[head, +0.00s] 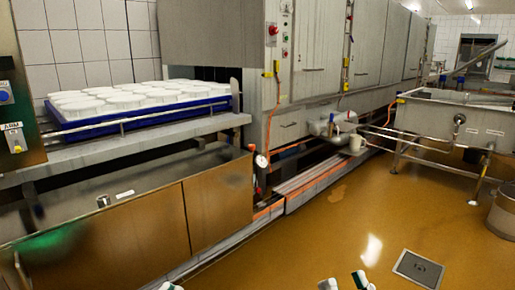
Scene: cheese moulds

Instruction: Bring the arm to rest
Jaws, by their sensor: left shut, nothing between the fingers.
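My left gripper (170,286) shows only as a small pale tip at the bottom edge, left of the middle. It is shut and empty. My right gripper (345,283) shows at the bottom edge, right of the middle, as pale and dark fingertips set apart, with nothing seen between them. Both are low in the picture, in front of the machine and over the floor. The rest of both arms is out of the picture.
A blue tray (150,122) with many white moulds (140,97) sits on a metal shelf at the left. Steel cabinets (310,80) run along the back. A steel basin (430,117) stands at the right. The wet brown floor (330,225) is open, with a drain cover (418,269).

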